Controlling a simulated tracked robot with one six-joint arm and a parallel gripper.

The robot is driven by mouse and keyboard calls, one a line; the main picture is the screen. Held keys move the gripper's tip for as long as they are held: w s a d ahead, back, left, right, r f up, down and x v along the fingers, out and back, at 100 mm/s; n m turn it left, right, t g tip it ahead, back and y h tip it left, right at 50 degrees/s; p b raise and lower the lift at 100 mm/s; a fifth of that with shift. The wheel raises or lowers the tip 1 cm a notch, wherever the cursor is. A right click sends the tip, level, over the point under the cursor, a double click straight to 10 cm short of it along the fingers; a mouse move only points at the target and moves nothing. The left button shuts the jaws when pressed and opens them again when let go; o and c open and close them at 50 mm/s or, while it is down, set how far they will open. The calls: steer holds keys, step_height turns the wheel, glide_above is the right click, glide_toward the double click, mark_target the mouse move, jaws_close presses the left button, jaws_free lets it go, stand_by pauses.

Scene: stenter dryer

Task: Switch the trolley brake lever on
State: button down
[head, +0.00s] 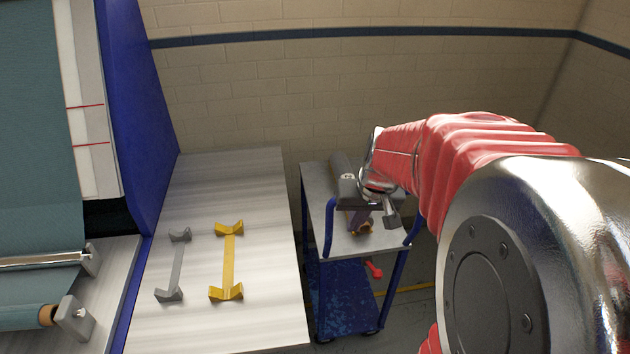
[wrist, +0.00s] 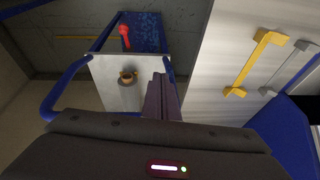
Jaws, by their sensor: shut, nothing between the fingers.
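The trolley (head: 338,225) has a grey top and a blue frame, and it stands right of the metal table. Its red brake lever (head: 374,270) shows below the top, by the blue lower shelf. The lever also shows in the wrist view (wrist: 125,36), beyond the edge of the trolley top (wrist: 105,72). My gripper (head: 361,220) is above the trolley top, apart from the lever. In the wrist view its dark fingers (wrist: 161,82) are together and hold nothing. I cannot tell the lever's on or off position.
A yellow bracket (head: 228,262) and a grey bracket (head: 175,266) lie on the metal table (head: 265,185). Blue handles rise at the trolley's near corners. The brick wall is close behind.

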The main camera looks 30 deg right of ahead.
steer(key=d+f+m, duration=0.2)
steer(key=d+f, duration=0.7)
steer(key=d, duration=0.3)
steer(key=shift+s+d+g, duration=0.15)
steer(key=shift+d+g, duration=0.15)
steer(key=shift+d, duration=0.05)
glide_above(373, 269)
steer(key=s+d, duration=0.1)
steer(key=s, duration=0.1)
step_height(373, 269, down, 11)
steer(key=shift+w+f, duration=0.15)
